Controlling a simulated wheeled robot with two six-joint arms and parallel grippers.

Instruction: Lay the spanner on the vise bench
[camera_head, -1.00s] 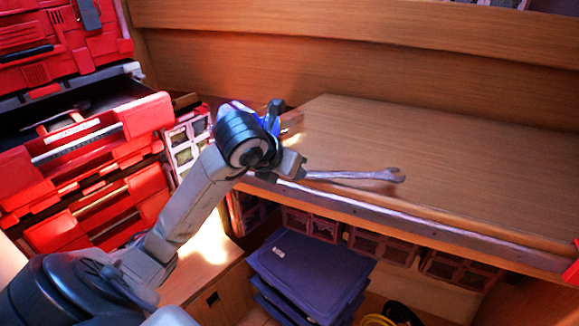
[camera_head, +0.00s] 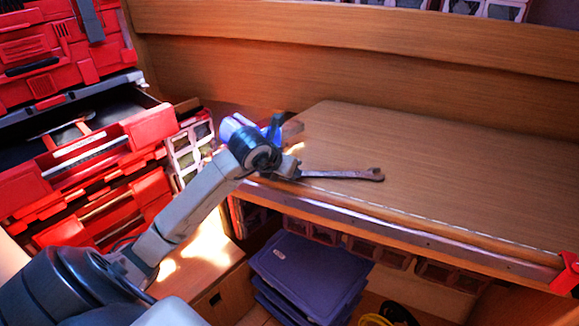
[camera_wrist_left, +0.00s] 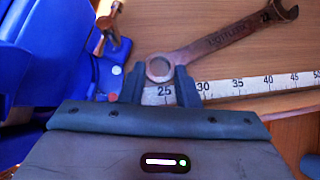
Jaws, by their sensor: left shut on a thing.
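The spanner (camera_head: 345,175) is a long steel tool with an open jaw at its far end, pointing right over the wooden bench top (camera_head: 440,165). My left gripper (camera_head: 291,170) is at the bench's front left edge, shut on the spanner's near ring end. In the left wrist view the fingers (camera_wrist_left: 166,88) flank the ring, and the lettered shaft (camera_wrist_left: 222,38) runs up and right. The spanner is on or just above the wood; I cannot tell if it touches. A blue body (camera_wrist_left: 65,55), perhaps the vise, is left of the fingers. My right gripper is out of view.
A ruler strip (camera_wrist_left: 250,86) runs along the bench's front edge. Open red drawers (camera_head: 90,150) stand at left. Purple bins (camera_head: 310,270) are stacked below the bench. A red part (camera_head: 566,275) is at the right edge. The bench top right of the spanner is clear.

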